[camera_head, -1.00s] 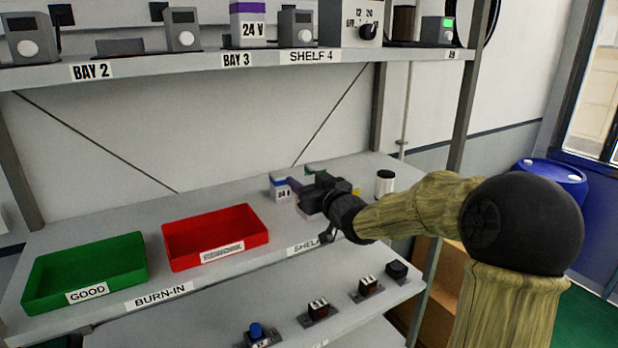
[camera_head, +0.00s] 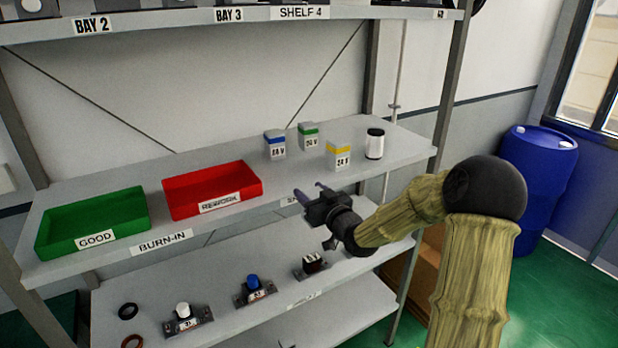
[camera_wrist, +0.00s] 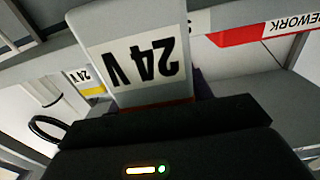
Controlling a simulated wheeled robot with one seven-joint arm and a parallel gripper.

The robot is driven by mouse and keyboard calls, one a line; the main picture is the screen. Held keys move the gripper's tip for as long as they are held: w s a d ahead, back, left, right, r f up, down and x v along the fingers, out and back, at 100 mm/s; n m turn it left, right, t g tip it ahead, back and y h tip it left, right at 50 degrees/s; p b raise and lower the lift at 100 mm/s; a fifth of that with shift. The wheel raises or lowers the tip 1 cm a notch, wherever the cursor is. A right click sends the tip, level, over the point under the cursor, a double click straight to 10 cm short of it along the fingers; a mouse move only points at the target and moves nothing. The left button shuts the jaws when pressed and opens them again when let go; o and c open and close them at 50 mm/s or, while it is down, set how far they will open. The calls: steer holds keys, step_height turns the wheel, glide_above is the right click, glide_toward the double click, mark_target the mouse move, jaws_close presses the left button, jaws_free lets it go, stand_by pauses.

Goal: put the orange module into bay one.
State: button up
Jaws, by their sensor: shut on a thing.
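My gripper (camera_head: 309,191) is just in front of the middle shelf's front edge. It is shut on a white box-shaped module (camera_wrist: 138,50) that fills the upper middle of the wrist view. Its "24 V" label reads upside down there, and a thin orange-brown band shows at its lower edge by the jaws. I cannot make out the held module in the head view. The upper shelf carries the labels BAY 2 (camera_head: 92,25) and BAY 3 (camera_head: 228,15). No bay one label is in view, and the bays above are cut off.
Blue (camera_head: 275,145), green (camera_head: 308,136) and yellow (camera_head: 339,156) topped modules and a white cylinder (camera_head: 374,144) stand at the shelf's right. Green GOOD (camera_head: 146,220) and red REWORK (camera_head: 258,187) trays stand left. The lower shelf (camera_head: 215,285) holds several small parts.

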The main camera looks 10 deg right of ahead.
steer(key=s+f+m+h+b, duration=0.1)
steer(key=s+f, duration=0.3)
steer(key=f, duration=0.7)
steer(key=s+a+f+m+h+b, duration=0.1)
steer(key=s+f, duration=0.4)
steer(key=f, duration=0.7)
steer(key=s+f+m+h+b, duration=0.1)
steer(key=s+f+h, duration=0.2)
steer(key=f, duration=0.9)
steer(key=shift+s+a+m+t+h, duration=0.3)
steer(key=shift+s, duration=0.45)
steer(key=shift+w, duration=0.15)
